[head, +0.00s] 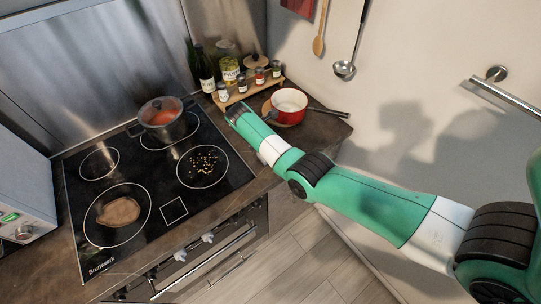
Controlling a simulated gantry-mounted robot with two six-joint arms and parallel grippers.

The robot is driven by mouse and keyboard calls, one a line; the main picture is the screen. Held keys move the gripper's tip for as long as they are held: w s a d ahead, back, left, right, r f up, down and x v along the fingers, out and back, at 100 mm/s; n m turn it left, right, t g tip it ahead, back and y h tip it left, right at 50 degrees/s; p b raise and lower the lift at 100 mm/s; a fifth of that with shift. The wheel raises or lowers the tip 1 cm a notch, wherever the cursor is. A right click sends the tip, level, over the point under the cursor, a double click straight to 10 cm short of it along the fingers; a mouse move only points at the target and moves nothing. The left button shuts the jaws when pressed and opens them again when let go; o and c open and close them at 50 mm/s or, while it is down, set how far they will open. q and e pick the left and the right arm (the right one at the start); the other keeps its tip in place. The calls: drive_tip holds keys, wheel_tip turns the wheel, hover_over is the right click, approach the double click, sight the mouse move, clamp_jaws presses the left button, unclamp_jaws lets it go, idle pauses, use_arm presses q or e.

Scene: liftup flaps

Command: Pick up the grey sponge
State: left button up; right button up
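I cannot make out a grey sponge in the head view. My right arm reaches in from the right across the counter. Its green far end (240,114) is over the counter between the black cooktop (152,208) and the red pan (290,105). The fingers of my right gripper cannot be made out there, so I cannot see whether it is open, shut or holding anything. My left gripper is not in view.
A pot with red contents (162,118) stands on a back burner. A brown patch (118,211) and scattered yellowish bits (203,166) lie on other burners. Bottles (204,75) and a wooden rack of jars (250,90) stand behind my arm. A ladle (346,68) hangs on the wall.

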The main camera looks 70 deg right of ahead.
drive_tip(key=shift+d+f, duration=0.1)
drive_tip(key=shift+f, duration=0.15)
drive_tip(key=shift+c, duration=0.3)
drive_tip(key=c, duration=1.3)
drive_tip(key=shift+r+p, duration=0.35)
drive_tip(key=shift+r, duration=0.15)
wheel_tip(320, 180, up, 3)
drive_tip(key=shift+f+p, duration=0.1)
drive_tip(key=shift+p, duration=0.65)
drive_tip(key=s+a+r+p, duration=0.8)
drive_tip(key=a+p, duration=0.3)
drive_tip(key=p, duration=0.6)
drive_tip(key=shift+s+r, duration=0.35)
drive_tip(key=shift+r, duration=0.25)
